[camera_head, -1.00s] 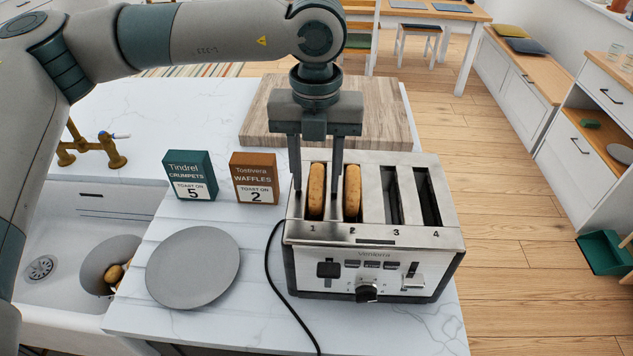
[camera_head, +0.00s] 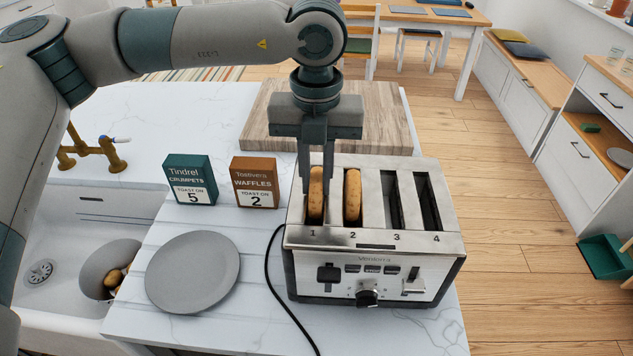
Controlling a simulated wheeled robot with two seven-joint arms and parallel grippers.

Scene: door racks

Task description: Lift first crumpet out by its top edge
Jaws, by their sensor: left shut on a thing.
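The first crumpet (camera_head: 317,205) is a golden-brown round standing upright in slot 1 of the steel toaster (camera_head: 375,240), its top part above the slot. My left gripper (camera_head: 317,178) points down over slot 1 and is shut on this crumpet's top edge, a finger on each side. The second crumpet (camera_head: 352,195) stands upright in slot 2, clear of the fingers. Slots 3 and 4 look empty. My right gripper is not in view.
A bare grey plate (camera_head: 193,272) lies left of the toaster. A green crumpets box (camera_head: 190,180) and a brown waffles box (camera_head: 254,182) stand behind it. A wooden board (camera_head: 375,125) lies behind the toaster. A black cord runs along the toaster's left side.

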